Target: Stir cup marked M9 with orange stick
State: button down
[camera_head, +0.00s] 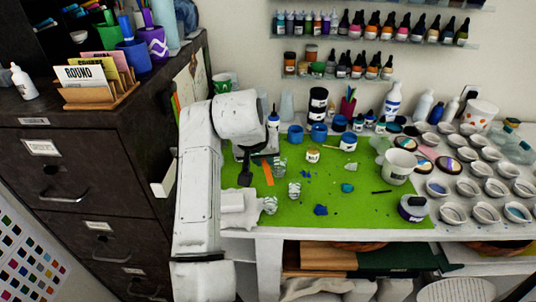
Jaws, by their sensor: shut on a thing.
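My gripper (257,164) is over the left part of the green mat, its dark fingers pointing down. It is shut on the orange stick (268,174), whose lower part shows just right of the fingers. Small clear cups with pale patterned marks stand close by: one (281,167) right of the stick, one (294,190) further to the front right, and one (270,205) near the mat's front edge. No M9 mark can be read on any of them at this size. I cannot tell whether the stick touches a cup.
The green mat (335,208) also holds a white mug (398,166), a dark-bodied jar (413,208) and a small blue piece (321,210). Blue pots (319,131) and bottles line the back. Many round moulds (485,213) fill the right. A dark cabinet (100,150) stands left.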

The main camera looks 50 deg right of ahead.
jog(key=shift+d+f+b, duration=0.1)
jog(key=shift+f+b, duration=3.25)
jog(key=shift+f, duration=1.75)
